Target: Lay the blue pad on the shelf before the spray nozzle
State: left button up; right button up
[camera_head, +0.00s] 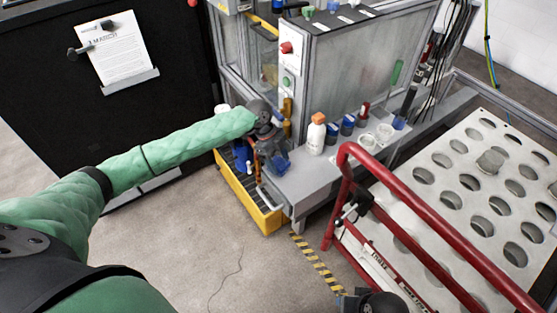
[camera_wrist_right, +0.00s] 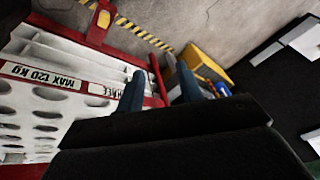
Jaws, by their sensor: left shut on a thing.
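My left gripper (camera_head: 272,152) is at the front left corner of the grey shelf (camera_head: 318,175). It is shut on a small blue thing (camera_head: 279,167), which looks like the blue pad, at the shelf's edge. The fingers partly hide it, and I cannot tell whether it touches the shelf. I cannot make out the spray nozzle for sure. My right gripper (camera_wrist_right: 160,88) is open and empty in the right wrist view, its two blue-grey fingers apart. Part of the right arm's end shows at the bottom of the head view.
A yellow tray (camera_head: 248,198) lies below left. A red-railed cart (camera_head: 430,253) with a holed white top stands at right. The floor at front is clear.

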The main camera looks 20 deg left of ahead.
pick_arm(q)
jog(key=shift+f, duration=0.15)
jog(key=o, duration=1)
jog(key=shift+c, duration=0.2)
pick_arm(e)
jog(key=shift+f, duration=0.1)
jog(key=shift+w, duration=0.1)
pick_arm(q)
jog(key=b+v, duration=0.1)
jog(key=v, duration=1.1)
pick_arm(e)
jog(key=shift+w+a+f+t+y, duration=0.15)
jog(key=shift+a+f, duration=0.4)
jog(key=shift+w+a+f+t+y, duration=0.1)
jog(key=shift+a+f+t+y, duration=0.05)
jog(key=shift+a+f, duration=0.4)
jog(key=shift+w+d+r, duration=0.1)
jog(key=shift+r, duration=0.05)
